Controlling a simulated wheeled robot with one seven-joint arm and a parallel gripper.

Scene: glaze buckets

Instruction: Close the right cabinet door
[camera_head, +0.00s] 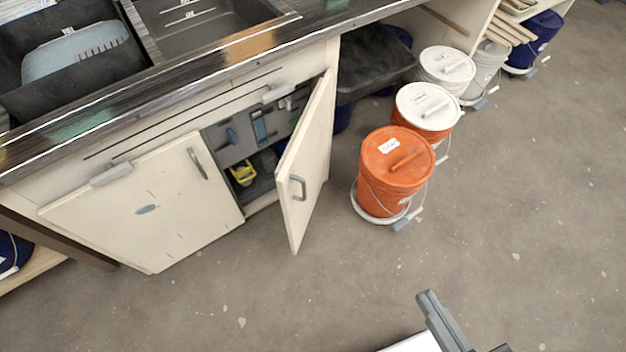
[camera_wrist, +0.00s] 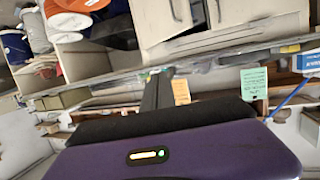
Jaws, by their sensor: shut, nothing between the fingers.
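The right cabinet door (camera_head: 306,160) is a cream panel with a grey handle (camera_head: 298,187). It stands open, swung well out from the cabinet under the sink, with its hinge side on the right. The left cabinet door (camera_head: 140,205) is shut. In the wrist view, which is upside down, cream cabinet fronts with handles show at the top edge. My gripper (camera_wrist: 160,78) shows there as dark fingers, shut and empty, beyond its purple body, apart from the cabinet. In the head view, a grey part of my arm shows at the bottom, well away from the door.
An orange bucket (camera_head: 394,172) with an orange lid stands just right of the open door. A white-lidded bucket (camera_head: 428,108) and others stand behind it. A yellow item (camera_head: 243,173) lies inside the cabinet. The counter edge (camera_head: 215,72) overhangs the doors. The floor in front is clear.

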